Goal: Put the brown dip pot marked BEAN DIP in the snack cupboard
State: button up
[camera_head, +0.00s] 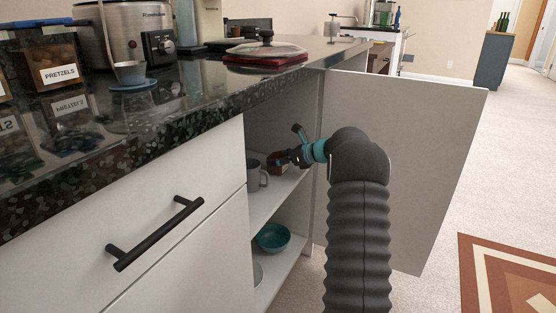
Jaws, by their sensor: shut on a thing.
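My gripper (283,159) reaches into the open cupboard (290,115) and is shut on a small brown pot (274,166). The pot is at the upper shelf (268,205), behind and to the right of a grey mug (257,176). The fingers partly cover the pot, and its label is too small to read. I cannot tell whether the pot's base touches the shelf. The cupboard door (410,150) stands wide open to the right of my arm.
A teal bowl (272,238) sits on the lower shelf. The dark speckled counter (190,115) overhangs the cupboard and carries a jar marked PRETZELS (55,68), a steel appliance (130,38) and a lidded dish (265,55). A black drawer handle (155,235) sticks out at the left.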

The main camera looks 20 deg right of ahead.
jog(key=o, duration=1.3)
jog(key=shift+f, duration=0.1)
jog(key=shift+d+r, duration=0.1)
jog(key=shift+r, duration=0.1)
jog(key=p+v, duration=0.1)
jog(key=v, duration=1.1)
